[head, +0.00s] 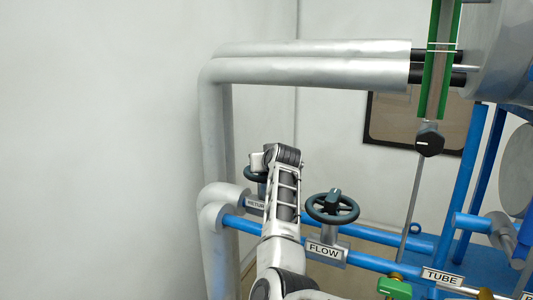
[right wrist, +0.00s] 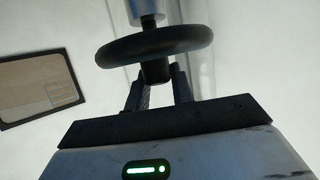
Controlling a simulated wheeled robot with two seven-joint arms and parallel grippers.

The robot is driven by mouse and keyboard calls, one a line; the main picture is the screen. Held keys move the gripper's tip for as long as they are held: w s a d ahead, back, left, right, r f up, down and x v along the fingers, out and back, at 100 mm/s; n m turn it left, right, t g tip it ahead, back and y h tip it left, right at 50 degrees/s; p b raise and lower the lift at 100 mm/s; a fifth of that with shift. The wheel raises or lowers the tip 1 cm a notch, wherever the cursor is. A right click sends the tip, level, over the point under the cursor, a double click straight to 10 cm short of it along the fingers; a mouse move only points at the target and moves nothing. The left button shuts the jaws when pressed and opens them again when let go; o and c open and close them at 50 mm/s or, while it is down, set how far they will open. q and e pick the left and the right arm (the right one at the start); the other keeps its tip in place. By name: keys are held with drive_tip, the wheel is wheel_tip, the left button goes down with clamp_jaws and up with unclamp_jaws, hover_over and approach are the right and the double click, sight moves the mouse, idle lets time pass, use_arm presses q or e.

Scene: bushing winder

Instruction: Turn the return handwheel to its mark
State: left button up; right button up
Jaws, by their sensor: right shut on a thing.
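The return handwheel (head: 254,173) is a small dark wheel behind my right arm in the head view, mostly hidden by it. The RETURN label (head: 255,203) is partly covered below it. In the right wrist view the handwheel (right wrist: 155,43) fills the upper middle as a black ring seen nearly edge-on, with a metal stem beyond it. My right gripper (right wrist: 157,80) is shut on the dark part projecting from the wheel's middle, one finger on each side. I cannot make out the mark. My left gripper is not in view.
The FLOW handwheel (head: 332,207) stands close to the right of my right arm. Blue pipes (head: 375,262) run below, with a TUBE label (head: 442,277) and a green-handled valve (head: 394,288). Thick silver pipes (head: 310,68) pass above and left. The wall area at left is clear.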

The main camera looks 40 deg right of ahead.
drive_tip(key=shift+w+a+m+g+h+p, duration=0.1)
drive_tip(key=shift+a+m+g+h+p, duration=0.15)
drive_tip(key=shift+m+g+h+p, duration=0.45)
drive_tip(key=shift+f+m+h+b, duration=0.1)
drive_tip(key=shift+m+h+b, duration=0.2)
drive_tip(key=shift+m+h, duration=0.35)
drive_tip(key=m+g+h+b, duration=0.2)
drive_tip(key=shift+w+a+f+m+g, duration=0.1)
drive_tip(key=shift+w+f+m+g, duration=0.05)
drive_tip(key=shift+f+m+g, duration=0.15)
drive_tip(key=shift+r+m+g+h+b, duration=0.1)
drive_tip(key=shift+m+g+h+b, duration=0.45)
drive_tip(key=shift+b, duration=0.45)
drive_tip(key=shift+w+r+m+g+h+b, duration=0.1)
drive_tip(key=shift+m+g+h+b, duration=0.3)
drive_tip(key=shift+m+g+b, duration=0.5)
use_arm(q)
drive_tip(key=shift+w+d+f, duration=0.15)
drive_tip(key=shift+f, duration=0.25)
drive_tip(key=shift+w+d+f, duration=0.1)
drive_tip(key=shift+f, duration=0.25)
